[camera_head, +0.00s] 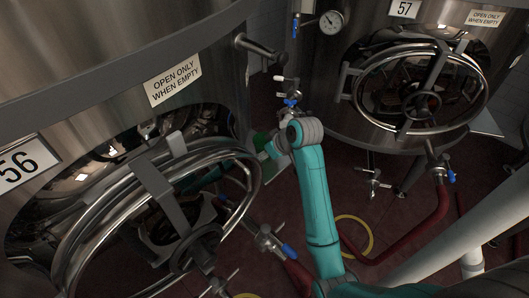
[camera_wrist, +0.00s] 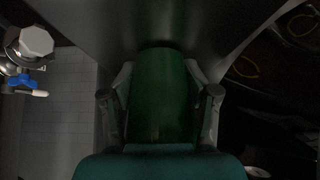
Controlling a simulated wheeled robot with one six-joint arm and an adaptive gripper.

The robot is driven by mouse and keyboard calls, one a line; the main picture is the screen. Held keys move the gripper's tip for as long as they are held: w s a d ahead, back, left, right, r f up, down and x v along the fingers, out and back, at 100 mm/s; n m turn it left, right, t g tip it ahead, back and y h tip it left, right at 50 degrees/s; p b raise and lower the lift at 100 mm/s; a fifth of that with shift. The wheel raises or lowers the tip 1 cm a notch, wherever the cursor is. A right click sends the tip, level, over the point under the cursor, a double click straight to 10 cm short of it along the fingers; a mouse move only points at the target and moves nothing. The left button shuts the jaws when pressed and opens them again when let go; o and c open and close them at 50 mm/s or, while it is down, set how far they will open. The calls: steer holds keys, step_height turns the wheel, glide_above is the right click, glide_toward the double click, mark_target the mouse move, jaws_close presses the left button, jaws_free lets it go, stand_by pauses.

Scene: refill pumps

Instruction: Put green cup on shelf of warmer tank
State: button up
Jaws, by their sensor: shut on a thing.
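The green cup (camera_wrist: 160,100) fills the middle of the wrist view, with my gripper (camera_wrist: 160,76) shut on its sides. In the head view only a bit of green (camera_head: 260,139) shows, left of my wrist and close to the right side of tank 56 (camera_head: 215,60). My arm hides the rest of it. Tank 57 (camera_head: 335,95) stands at the right. A pale flat plate (camera_head: 487,122), which may be a shelf, juts out at its right side.
Round hatches with wheel rims (camera_head: 255,190) and (camera_head: 487,85) stick out from both tanks. A valve with a blue handle (camera_head: 291,102) is near my wrist. Red hoses (camera_head: 410,235) and a yellow ring (camera_head: 368,245) lie on the dark red floor.

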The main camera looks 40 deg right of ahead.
steer(key=shift+f, duration=0.1)
steer(key=o, duration=1)
steer(key=shift+c, duration=0.2)
steer(key=shift+r, duration=0.25)
steer(key=v, duration=1.1)
steer(key=shift+s+r, duration=0.25)
steer(key=shift+s, duration=0.1)
steer(key=shift+d, duration=0.1)
